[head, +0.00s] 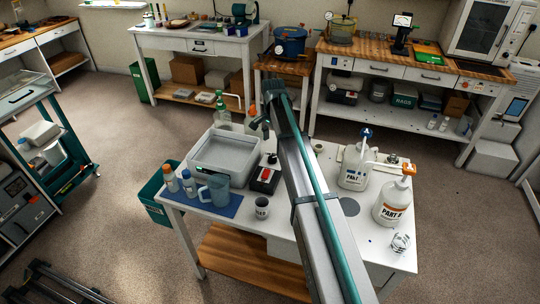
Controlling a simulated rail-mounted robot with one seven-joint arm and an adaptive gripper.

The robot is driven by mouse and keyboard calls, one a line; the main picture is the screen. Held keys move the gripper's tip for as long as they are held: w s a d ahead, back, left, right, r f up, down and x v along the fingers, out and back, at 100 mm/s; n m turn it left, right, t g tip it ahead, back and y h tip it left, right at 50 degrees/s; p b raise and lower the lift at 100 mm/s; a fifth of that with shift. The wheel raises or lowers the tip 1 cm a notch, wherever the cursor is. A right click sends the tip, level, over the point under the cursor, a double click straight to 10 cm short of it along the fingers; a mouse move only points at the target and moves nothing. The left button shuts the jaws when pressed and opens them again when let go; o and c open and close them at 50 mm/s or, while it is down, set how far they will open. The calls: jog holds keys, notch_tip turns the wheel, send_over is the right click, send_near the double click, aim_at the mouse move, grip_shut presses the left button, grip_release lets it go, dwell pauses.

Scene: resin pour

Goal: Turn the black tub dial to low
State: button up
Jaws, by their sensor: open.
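A pale grey rectangular tub (226,158) stands at the back left of the white table. Just right of it is a small black control box (258,184) with a red part on its face. A small dark knob (272,159) shows at the back of the box; its markings and setting are too small to read. My gripper (263,127), small and dark, hangs off the far end of my arm, behind and above the box. It is open and apart from the box. My arm crosses the table just right of the box and hides part of the tabletop.
A blue mat (226,209) with bottles and a blue-grey jug (214,190) lies at front left. A grey cup (261,208) stands in front of the control box. Two white pump jugs (354,172) (391,206) and a white die (400,242) are on the right. Green bottles (221,107) stand behind the tub.

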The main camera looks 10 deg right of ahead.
aim_at(272, 157)
notch_tip(272, 157, down, 9)
jog(key=shift+r+p, duration=0.1)
jog(key=shift+p, duration=1.15)
jog(key=shift+c, duration=0.3)
jog(key=c, duration=1.1)
